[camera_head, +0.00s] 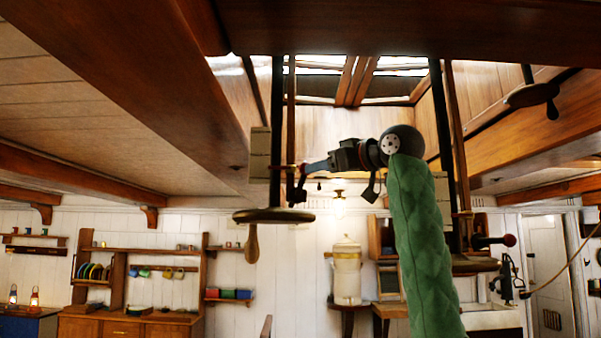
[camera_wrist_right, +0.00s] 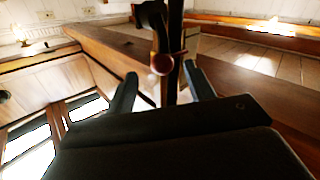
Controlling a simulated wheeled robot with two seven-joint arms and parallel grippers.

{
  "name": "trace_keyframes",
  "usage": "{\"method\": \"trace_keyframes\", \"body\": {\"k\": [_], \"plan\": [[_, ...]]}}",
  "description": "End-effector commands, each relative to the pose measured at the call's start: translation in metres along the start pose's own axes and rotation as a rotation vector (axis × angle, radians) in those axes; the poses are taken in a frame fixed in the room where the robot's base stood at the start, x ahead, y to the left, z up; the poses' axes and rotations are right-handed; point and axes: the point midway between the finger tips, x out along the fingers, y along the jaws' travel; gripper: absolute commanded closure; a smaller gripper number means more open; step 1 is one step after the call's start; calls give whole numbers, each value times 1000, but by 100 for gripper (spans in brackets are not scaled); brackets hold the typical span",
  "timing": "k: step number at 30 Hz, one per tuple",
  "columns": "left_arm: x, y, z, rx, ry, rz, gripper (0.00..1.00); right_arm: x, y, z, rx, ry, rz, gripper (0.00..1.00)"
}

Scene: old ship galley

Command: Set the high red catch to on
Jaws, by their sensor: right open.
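A round red knob (camera_wrist_right: 162,64) on a dark lever shows in the right wrist view, in front of a dark upright post (camera_wrist_right: 176,40). My right gripper (camera_wrist_right: 162,82) is open, with one finger on each side of the knob in that view. I cannot tell whether the knob is between the fingertips or just beyond them. In the head view my right gripper (camera_head: 306,168) points left, close to the left hanging post (camera_head: 276,110); the knob there is not clearly seen. Another red-tipped lever (camera_head: 508,240) sticks out lower at the right post. My left gripper is out of view.
A round wooden board (camera_head: 273,215) hangs at the left post's foot. The right post (camera_head: 440,110) stands behind my green-sleeved arm. Heavy beams (camera_head: 110,65) and a skylight opening (camera_head: 340,85) are overhead. A cream dispenser (camera_head: 347,270) stands by the far wall.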

Motion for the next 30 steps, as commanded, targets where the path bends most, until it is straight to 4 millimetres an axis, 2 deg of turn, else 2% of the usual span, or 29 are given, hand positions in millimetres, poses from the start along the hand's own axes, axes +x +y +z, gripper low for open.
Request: {"method": "trace_keyframes", "body": {"k": [3, 10, 17, 23, 30], "plan": [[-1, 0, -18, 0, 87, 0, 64, 0, -4, -3, -12, 17, -22, 46], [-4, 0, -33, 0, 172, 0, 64, 0, -5, -6, -35, 32, -24, 46], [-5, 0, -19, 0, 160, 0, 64, 9, -5, -8, -39, 31, -24, 46], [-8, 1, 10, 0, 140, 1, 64, 28, -5, -9, -38, 30, -24, 46], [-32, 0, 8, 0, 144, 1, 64, 63, -6, -11, -37, 30, -25, 46]]}}
